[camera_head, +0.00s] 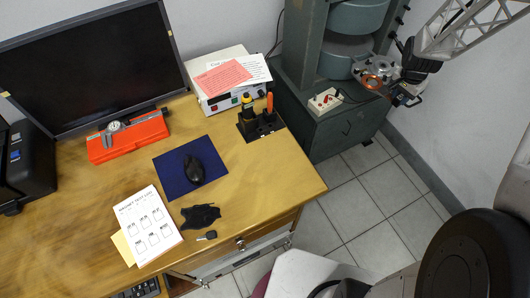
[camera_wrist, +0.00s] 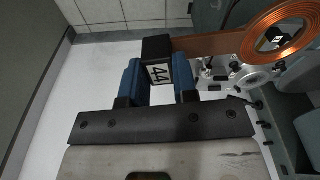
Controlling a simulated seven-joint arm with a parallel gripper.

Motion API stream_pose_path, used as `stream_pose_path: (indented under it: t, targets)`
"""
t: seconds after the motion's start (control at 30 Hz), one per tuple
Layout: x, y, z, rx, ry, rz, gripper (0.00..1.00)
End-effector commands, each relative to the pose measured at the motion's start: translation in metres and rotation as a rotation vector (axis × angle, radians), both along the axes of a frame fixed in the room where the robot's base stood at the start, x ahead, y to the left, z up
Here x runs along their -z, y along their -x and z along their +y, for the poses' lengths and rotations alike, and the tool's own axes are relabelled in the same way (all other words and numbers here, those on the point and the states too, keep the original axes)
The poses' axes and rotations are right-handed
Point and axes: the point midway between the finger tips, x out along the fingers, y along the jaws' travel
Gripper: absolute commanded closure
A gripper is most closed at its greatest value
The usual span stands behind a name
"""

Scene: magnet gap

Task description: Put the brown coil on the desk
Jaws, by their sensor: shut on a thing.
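My gripper (camera_wrist: 158,76) is shut on this block, one blue finger on each side. In the head view the coil (camera_head: 371,82) is a small orange ring beside the lower part of the grey-green magnet (camera_head: 341,60), with my gripper (camera_head: 398,92) to its right. I cannot tell whether the ring is still in the magnet gap. The wooden desk (camera_head: 275,185) lies to the left, apart from the coil.
The desk's right front area is bare. A tool holder (camera_head: 260,125), blue mat (camera_head: 175,176), mouse (camera_head: 194,169), black cloth-like item (camera_head: 201,216), key (camera_head: 207,236) and printed sheet (camera_head: 148,226) lie on it. A switch box (camera_head: 324,102) sits on the magnet's base.

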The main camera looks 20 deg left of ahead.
Motion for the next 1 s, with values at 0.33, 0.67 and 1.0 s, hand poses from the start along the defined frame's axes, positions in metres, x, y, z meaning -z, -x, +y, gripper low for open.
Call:
stream_pose_path:
  t: [0.33, 0.67, 1.0]
  targets:
    - [-0.001, 0.037, 0.056, -0.369, 0.001, 0.000, 0.97]
    - [-0.001, 0.077, 0.105, -0.744, 0.003, 0.000, 0.97]
    - [0.001, 0.121, 0.149, -1.121, 0.002, 0.000, 0.97]
